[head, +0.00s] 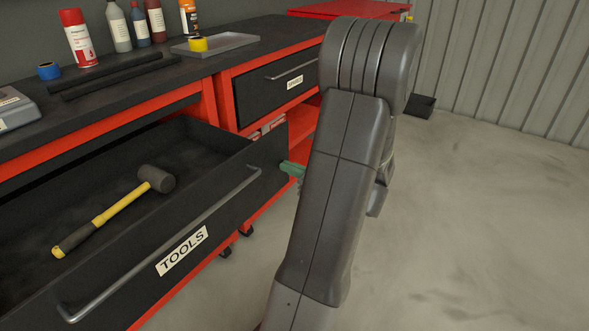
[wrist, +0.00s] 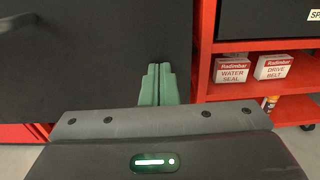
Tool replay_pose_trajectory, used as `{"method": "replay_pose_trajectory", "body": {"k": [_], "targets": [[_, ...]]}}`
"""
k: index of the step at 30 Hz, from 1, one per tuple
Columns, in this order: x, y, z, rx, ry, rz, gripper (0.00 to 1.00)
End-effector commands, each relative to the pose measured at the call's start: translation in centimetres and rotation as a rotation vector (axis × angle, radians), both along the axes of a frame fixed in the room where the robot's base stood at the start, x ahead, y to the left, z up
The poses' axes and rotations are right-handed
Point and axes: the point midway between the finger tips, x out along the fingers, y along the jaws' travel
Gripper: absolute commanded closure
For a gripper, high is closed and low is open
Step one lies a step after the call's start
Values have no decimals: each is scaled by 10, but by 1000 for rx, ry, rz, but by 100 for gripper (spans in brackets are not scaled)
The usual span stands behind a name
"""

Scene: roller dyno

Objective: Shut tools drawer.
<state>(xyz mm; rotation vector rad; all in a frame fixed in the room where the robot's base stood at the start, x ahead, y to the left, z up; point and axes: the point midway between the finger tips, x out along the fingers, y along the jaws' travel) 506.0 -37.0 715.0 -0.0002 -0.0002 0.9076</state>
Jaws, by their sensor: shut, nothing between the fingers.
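The tools drawer (head: 218,237) is black, pulled well out of the red bench, with a TOOLS label and a long grey bar handle (head: 165,240) on its front. A yellow-handled mallet (head: 112,213) lies inside. My gripper (head: 290,169) has green fingers, shut and empty, near the right end of the drawer front; most of it is hidden behind my arm. In the wrist view the shut fingers (wrist: 159,84) point at the black drawer front (wrist: 100,60), near its right edge. Whether they touch it I cannot tell. The handle's end (wrist: 18,22) shows at the upper left.
A shut drawer (head: 275,85) with a bar handle sits to the right, above a red shelf (wrist: 262,92) holding Radimbar boxes (wrist: 233,71). Bottles, a spray can (head: 78,38) and a tray (head: 215,43) stand on the bench top. The floor (head: 480,230) at the right is clear.

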Motion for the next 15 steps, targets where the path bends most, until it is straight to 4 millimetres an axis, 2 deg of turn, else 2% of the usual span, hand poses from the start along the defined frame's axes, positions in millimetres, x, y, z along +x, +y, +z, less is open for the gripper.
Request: {"method": "replay_pose_trajectory", "body": {"k": [5, 15], "targets": [[18, 25, 2, 1, 1, 5, 100], [74, 98, 1, 1, -1, 7, 100]]}}
